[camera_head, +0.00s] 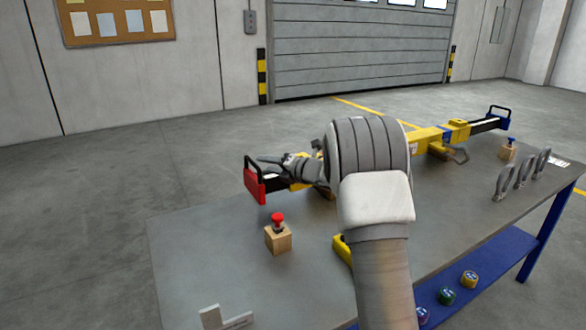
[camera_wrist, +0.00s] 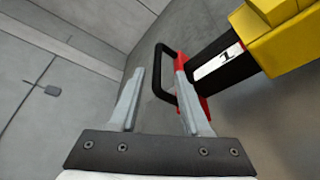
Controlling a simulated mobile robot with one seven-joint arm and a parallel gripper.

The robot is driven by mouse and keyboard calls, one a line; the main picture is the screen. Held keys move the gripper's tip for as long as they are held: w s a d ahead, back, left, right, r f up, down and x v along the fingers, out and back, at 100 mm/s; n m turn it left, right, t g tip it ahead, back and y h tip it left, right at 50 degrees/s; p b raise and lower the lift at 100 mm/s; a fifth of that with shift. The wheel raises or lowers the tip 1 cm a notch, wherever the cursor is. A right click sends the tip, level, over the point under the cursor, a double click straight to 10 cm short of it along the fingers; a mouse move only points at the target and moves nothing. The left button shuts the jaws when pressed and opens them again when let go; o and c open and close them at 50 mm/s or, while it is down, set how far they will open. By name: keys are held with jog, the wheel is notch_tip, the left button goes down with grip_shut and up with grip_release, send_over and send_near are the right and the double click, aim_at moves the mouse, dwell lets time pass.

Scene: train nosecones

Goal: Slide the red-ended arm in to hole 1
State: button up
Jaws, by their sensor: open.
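The red-ended arm is a dark bar with a red end plate (camera_head: 254,187) and a black handle (camera_head: 249,164), at the left end of a yellow beam (camera_head: 428,138). In the wrist view its black bar carries a white label "1" (camera_wrist: 217,62), and it enters the yellow housing (camera_wrist: 280,45). My gripper (camera_head: 268,160) is beside the handle. In the wrist view, my gripper (camera_wrist: 160,68) is open, with the black handle (camera_wrist: 158,75) between or just beyond its fingers. The right finger overlaps the red plate; I cannot tell whether it touches. The holes are not discernible.
A red-knobbed pin stands in a wooden block (camera_head: 278,238) on the grey table (camera_head: 200,260). A blue-knobbed pin block (camera_head: 508,151) and grey shackles (camera_head: 522,172) are at the right. The beam's far end is blue (camera_head: 503,120). The table's left part is mostly clear.

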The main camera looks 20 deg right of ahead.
jog(key=v, duration=1)
jog(key=shift+s+d+r, duration=0.1)
jog(key=shift+r, duration=0.05)
jog(key=s+d+r+m+h, duration=0.2)
jog(key=s+r+m+h, duration=0.85)
jog(key=m, duration=0.55)
jog(key=s+a+f+m+g+y, duration=0.1)
jog(key=s+a+f+m+g, duration=0.3)
jog(key=s, duration=0.6)
jog(key=s+a+f+m+g+y, duration=0.15)
jog(key=s+a+m, duration=0.3)
jog(key=s, duration=0.55)
jog(key=s+a+f+m+g, duration=0.25)
jog(key=s+m, duration=0.35)
jog(key=s, duration=0.4)
notch_tip(320, 180, up, 12)
jog(key=p, duration=1.3)
jog(key=shift+r+p, duration=0.2)
jog(key=shift+p, duration=0.2)
